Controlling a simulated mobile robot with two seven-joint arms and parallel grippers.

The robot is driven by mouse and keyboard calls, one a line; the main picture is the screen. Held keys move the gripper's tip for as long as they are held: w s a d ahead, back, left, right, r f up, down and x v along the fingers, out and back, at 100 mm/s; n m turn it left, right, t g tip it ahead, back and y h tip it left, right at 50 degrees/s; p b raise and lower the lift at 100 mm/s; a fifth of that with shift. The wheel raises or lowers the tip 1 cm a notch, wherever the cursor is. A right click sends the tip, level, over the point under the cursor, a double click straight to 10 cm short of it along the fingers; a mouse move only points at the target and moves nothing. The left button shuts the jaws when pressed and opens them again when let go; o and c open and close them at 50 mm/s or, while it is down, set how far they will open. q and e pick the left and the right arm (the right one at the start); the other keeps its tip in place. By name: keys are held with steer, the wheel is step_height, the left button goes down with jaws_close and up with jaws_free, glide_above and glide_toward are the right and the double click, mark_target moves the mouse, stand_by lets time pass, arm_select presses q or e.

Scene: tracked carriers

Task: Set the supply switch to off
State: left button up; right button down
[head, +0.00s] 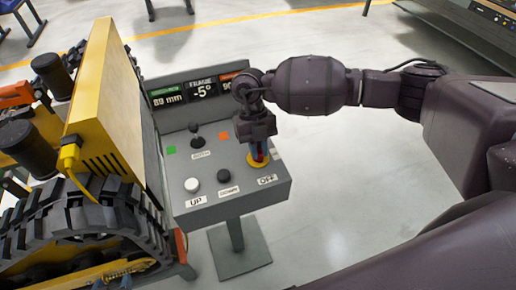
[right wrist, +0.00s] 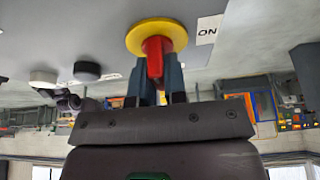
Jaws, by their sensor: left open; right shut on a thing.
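The supply switch (head: 259,162) is on the right side of the grey control console, a red handle on a round yellow disc. An OFF label (head: 267,179) sits just below it in the head view. In the right wrist view the yellow disc (right wrist: 150,33) has an ON label (right wrist: 207,30) beside it. My right gripper (head: 257,149) is at the switch. Its blue-grey fingers (right wrist: 156,78) are shut on the red handle (right wrist: 154,58), one on each side. The handle's exact turn is hard to tell. My left gripper is not in view.
The console (head: 213,211) also carries a black lever (head: 197,138), a white UP button (head: 192,185), a black button (head: 224,176) and displays (head: 204,88). A yellow tracked carrier (head: 119,108) stands close on the left. Open floor (head: 335,190) lies right of the console.

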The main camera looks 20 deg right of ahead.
stand_by(0.3)
steer(key=c, duration=1.2)
jaws_free()
steer(key=shift+o, duration=0.2)
steer(key=v, duration=1)
steer(key=shift+r, duration=0.4)
steer(key=shift+w+a, duration=0.1)
